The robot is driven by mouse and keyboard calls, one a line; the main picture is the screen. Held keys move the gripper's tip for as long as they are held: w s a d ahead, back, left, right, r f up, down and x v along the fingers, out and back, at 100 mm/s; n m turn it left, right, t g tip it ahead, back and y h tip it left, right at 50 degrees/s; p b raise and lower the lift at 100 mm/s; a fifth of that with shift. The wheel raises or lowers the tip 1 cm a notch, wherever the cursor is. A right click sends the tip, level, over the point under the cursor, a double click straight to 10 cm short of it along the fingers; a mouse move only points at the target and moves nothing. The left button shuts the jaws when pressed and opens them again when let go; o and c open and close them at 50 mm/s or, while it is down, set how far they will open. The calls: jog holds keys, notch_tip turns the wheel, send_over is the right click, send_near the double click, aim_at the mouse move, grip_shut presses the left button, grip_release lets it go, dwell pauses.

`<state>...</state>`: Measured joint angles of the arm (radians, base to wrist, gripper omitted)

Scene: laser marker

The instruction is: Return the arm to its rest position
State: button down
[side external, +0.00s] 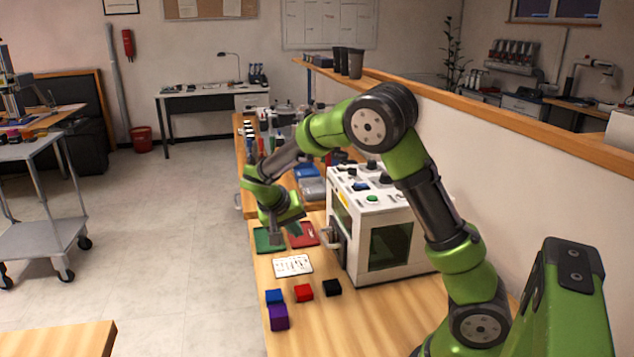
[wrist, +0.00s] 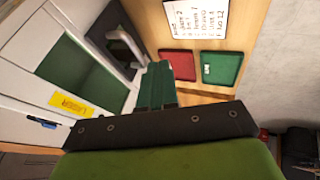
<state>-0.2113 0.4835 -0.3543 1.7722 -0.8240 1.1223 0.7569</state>
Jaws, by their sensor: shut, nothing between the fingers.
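My gripper (side external: 294,229) hangs at the end of my bent arm, above the bench and left of the white laser marker (side external: 389,205). In the wrist view its green fingers (wrist: 157,85) are together with nothing between them. The marker fills the left of the wrist view, with its dark green window (wrist: 85,75) and a yellow label (wrist: 71,105). A green tray (side external: 266,242) and a red tray (side external: 305,236) lie on the bench close to my gripper in the side view. The red tray (wrist: 178,62) and green tray (wrist: 221,69) look empty in the wrist view.
A printed card (side external: 292,266) lies on the wooden bench. A blue block (side external: 274,296), purple block (side external: 279,318), red block (side external: 303,292) and black block (side external: 332,288) sit nearer the front. A low wall with a wooden ledge (side external: 480,107) runs behind the marker.

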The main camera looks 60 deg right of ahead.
jog(key=v, duration=0.6)
jog(key=s+a+r+n+t+y, duration=0.3)
jog(key=s+a+r+y, duration=0.1)
jog(key=s+a, duration=0.3)
jog(key=s+a+r+n+t+y, duration=0.2)
jog(key=s+a+r+t+y, duration=0.2)
jog(key=s, duration=0.7)
jog(key=a, duration=0.2)
jog(key=shift+a+n+t+y, duration=0.3)
jog(key=shift+a+n, duration=0.1)
jog(key=shift+s, duration=0.1)
